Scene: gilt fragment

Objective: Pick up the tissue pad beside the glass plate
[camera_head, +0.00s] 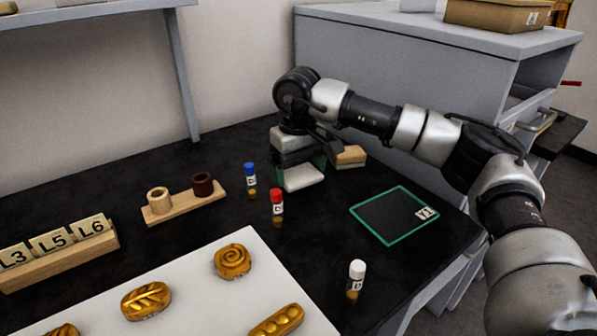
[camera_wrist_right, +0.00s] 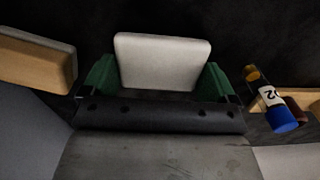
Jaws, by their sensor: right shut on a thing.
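The tissue pad (camera_head: 303,177) is a small white block with rounded edges. In the head view it sits under my right gripper (camera_head: 298,168), near the back of the black table. In the right wrist view the white pad (camera_wrist_right: 162,62) lies between the two green fingers of my right gripper (camera_wrist_right: 160,80), which is shut on it. I cannot tell whether the pad touches the table. The glass plate (camera_head: 386,217) seems to be the dark square with a green rim and a white label, to the right and nearer. My left gripper is not in view.
A wooden block (camera_head: 348,157) stands right beside the gripper; it also shows in the wrist view (camera_wrist_right: 35,62). Blue-capped (camera_head: 250,178), red-capped (camera_head: 277,205) and white-capped (camera_head: 356,278) vials stand nearby. A two-cup wooden holder (camera_head: 184,204) and a white board (camera_head: 200,290) with gilt pieces lie left.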

